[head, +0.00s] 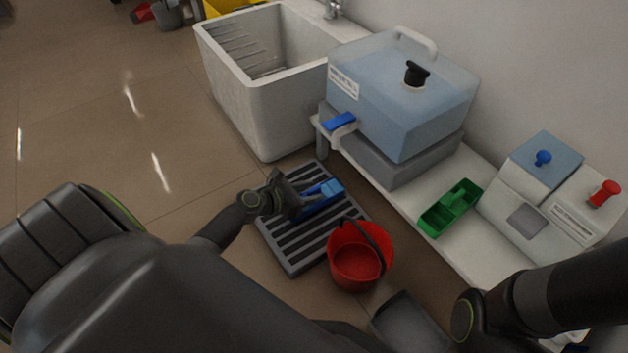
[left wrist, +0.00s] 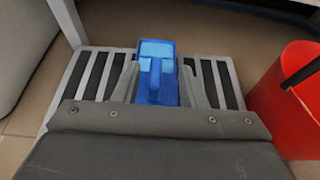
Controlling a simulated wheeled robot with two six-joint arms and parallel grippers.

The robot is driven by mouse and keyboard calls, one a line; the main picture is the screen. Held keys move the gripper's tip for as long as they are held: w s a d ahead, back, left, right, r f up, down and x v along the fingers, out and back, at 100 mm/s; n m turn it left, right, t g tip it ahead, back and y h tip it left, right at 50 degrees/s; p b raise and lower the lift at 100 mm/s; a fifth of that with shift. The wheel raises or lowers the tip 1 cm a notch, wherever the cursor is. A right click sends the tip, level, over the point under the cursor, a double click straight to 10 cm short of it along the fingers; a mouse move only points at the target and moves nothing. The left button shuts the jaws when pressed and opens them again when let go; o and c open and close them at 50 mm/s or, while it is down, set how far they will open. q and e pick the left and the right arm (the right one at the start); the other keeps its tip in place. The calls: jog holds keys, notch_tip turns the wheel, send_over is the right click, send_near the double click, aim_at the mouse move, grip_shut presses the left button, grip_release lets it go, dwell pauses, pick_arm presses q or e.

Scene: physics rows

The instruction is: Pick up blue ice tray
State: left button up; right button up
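The blue ice tray (head: 322,195) lies on a grey slatted floor grate (head: 291,264), with a lighter blue block-like part at its far end. In the left wrist view the blue tray (left wrist: 156,75) sits between the two fingers of my left gripper (left wrist: 158,80). In the head view my left gripper (head: 297,194) is at the tray's near left end. The fingers stand on either side of the tray, with a small gap showing on the right; contact cannot be made out. My right arm (head: 520,300) shows at the lower right, and its gripper tips are not clear.
A red bucket (head: 357,262) with a dark handle stands close to the right of the tray. A white sink (head: 258,100) is behind. A low white bench (head: 400,204) holds a water tank (head: 400,95), a green tray (head: 451,207) and white boxes. Open floor lies left.

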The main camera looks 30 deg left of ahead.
aim_at(321, 189)
pick_arm(q)
jog(key=b+x, duration=0.2)
jog(key=x, duration=0.1)
jog(key=shift+w+a+f, duration=0.15)
jog(key=shift+w+f, duration=0.05)
jog(key=shift+f, duration=0.15)
jog(key=shift+w, duration=0.35)
grip_shut()
